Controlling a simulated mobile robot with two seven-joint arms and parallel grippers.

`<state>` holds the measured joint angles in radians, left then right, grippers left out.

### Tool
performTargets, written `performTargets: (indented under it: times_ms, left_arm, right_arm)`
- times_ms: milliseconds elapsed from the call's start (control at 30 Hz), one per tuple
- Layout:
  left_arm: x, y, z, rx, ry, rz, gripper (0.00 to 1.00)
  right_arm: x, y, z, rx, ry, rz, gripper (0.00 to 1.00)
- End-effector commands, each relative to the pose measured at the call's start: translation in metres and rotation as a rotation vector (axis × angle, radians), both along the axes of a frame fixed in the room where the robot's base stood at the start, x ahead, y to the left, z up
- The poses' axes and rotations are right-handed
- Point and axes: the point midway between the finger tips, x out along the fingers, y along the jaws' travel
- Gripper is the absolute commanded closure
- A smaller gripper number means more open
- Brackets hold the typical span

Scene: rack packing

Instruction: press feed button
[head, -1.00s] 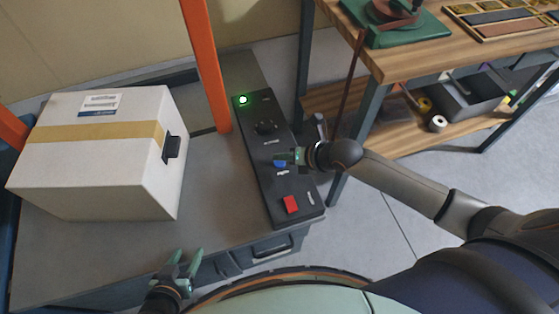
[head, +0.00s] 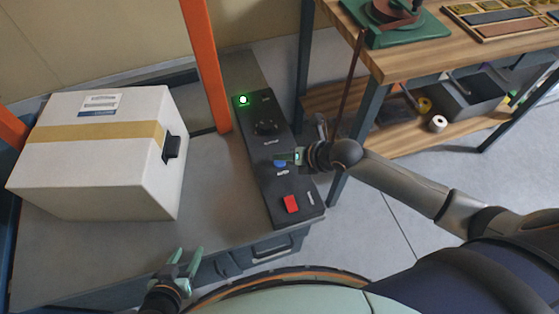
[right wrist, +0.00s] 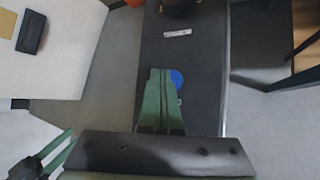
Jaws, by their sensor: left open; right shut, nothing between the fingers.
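In the right wrist view the shut fingers (right wrist: 160,80) overlap the left part of the blue button (right wrist: 177,78). Whether they touch it cannot be told. My left gripper (head: 185,257) is open and empty near the bench's front edge.
A white taped box (head: 90,185) stands on the grey bench (head: 205,205) left of the panel. A wooden workbench (head: 400,60) with a lower shelf stands at the right, close to my right arm.

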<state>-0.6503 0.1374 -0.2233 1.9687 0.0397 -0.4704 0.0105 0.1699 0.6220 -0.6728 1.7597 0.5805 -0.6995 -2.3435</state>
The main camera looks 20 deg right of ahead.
Motion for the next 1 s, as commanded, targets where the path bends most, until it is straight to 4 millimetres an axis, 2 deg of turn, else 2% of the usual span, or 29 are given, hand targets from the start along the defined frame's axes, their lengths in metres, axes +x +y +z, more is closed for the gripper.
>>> performTargets:
  times_ms: [300,1000]
  left_arm:
    - [0.000,0.000,-0.006,0.000,0.001,-0.001,0.48]
    - [-0.001,0.000,-0.010,0.000,0.004,-0.001,0.48]
  right_arm:
    - [0.000,0.000,-0.009,-0.001,-0.001,0.000,1.00]
    - [0.000,0.000,-0.013,-0.001,0.000,0.000,1.00]
